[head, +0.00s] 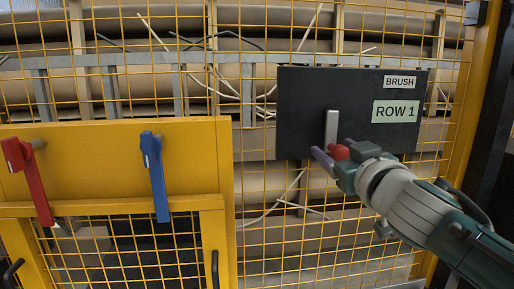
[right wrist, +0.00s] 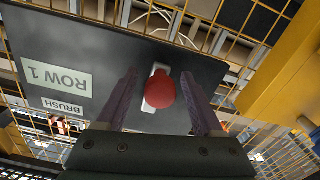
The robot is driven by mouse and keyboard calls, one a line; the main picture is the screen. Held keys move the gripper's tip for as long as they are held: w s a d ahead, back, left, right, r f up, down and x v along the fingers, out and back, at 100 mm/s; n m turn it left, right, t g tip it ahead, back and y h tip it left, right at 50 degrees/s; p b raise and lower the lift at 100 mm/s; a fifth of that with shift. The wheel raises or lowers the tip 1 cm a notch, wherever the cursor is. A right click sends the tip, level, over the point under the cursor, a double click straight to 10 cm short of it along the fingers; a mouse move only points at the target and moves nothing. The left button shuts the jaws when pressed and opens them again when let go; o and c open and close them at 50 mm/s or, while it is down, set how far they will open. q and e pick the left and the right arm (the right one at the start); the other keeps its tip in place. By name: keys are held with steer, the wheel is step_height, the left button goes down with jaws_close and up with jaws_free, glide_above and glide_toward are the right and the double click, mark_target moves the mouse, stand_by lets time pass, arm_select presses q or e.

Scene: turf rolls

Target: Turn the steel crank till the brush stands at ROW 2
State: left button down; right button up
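The steel crank (head: 331,127) is a pale upright bar on a dark panel (head: 300,100), with a red knob (head: 339,152) at its lower end. A label (head: 395,111) on the panel reads ROW 1, under a smaller BRUSH label (head: 399,82). My right gripper (head: 334,158) is at the knob. In the right wrist view, its two purple fingers (right wrist: 160,100) stand apart on either side of the red knob (right wrist: 163,92), with gaps visible. The brush itself is not identifiable. My left gripper is not in view.
A yellow mesh fence (head: 270,225) stands in front of stacked brown rolls (head: 150,65). At the left, a yellow gate frame (head: 105,165) carries a red lever (head: 31,180) and a blue lever (head: 155,177). A yellow post (head: 474,90) stands right of the panel.

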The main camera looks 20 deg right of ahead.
jaws_close()
stand_by(0.3)
stand_by(1.0)
